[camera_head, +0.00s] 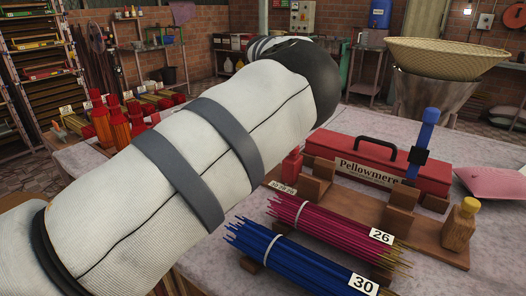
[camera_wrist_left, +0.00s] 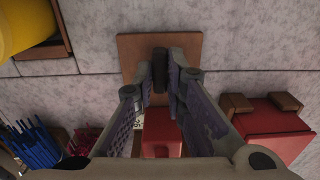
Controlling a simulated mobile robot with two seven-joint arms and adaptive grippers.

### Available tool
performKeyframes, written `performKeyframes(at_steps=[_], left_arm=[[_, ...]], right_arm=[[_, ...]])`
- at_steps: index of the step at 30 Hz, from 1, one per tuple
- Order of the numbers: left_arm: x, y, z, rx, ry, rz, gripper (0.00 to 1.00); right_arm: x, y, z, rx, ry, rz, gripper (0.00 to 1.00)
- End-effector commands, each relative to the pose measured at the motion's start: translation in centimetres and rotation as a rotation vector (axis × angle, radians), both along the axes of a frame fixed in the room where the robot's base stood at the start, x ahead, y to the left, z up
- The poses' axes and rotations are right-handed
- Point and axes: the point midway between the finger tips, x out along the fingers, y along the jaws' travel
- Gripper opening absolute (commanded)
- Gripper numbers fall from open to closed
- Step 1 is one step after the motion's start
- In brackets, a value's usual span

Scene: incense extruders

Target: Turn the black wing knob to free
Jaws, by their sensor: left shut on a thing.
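My left arm crosses the head view and hides its own gripper there. In the left wrist view my left gripper (camera_wrist_left: 166,88) points at a brown wooden board (camera_wrist_left: 128,50), its fingers close together on a narrow black part, which looks like the wing knob (camera_wrist_left: 160,55). The knob's lower part is hidden by the fingers, so its setting cannot be told. A red block (camera_wrist_left: 162,133) sits between the finger bases. In the head view a red part (camera_head: 292,166) shows just past my arm, with a number label (camera_head: 282,187) below. My right gripper is in neither view.
Bundles of red sticks (camera_head: 330,225) and blue sticks (camera_head: 290,262) lie in front.

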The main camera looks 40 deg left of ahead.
Motion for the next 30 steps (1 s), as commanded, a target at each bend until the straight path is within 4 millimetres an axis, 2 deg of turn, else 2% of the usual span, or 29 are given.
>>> performKeyframes(at_steps=[18, 19, 21, 30], left_arm=[[0.01, 0.07, 0.09, 0.002, -0.002, 0.04, 0.0], [0.01, 0.07, 0.09, 0.002, -0.002, 0.04, 0.14], [0.01, 0.06, 0.08, 0.002, -0.002, 0.04, 0.3], [0.02, 0.03, 0.12, 0.001, -0.001, 0.038, 0.32]], right_arm=[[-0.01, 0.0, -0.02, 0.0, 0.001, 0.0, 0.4], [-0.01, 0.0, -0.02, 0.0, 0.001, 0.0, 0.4], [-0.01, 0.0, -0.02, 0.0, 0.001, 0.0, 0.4], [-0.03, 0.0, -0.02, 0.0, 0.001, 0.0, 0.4]])
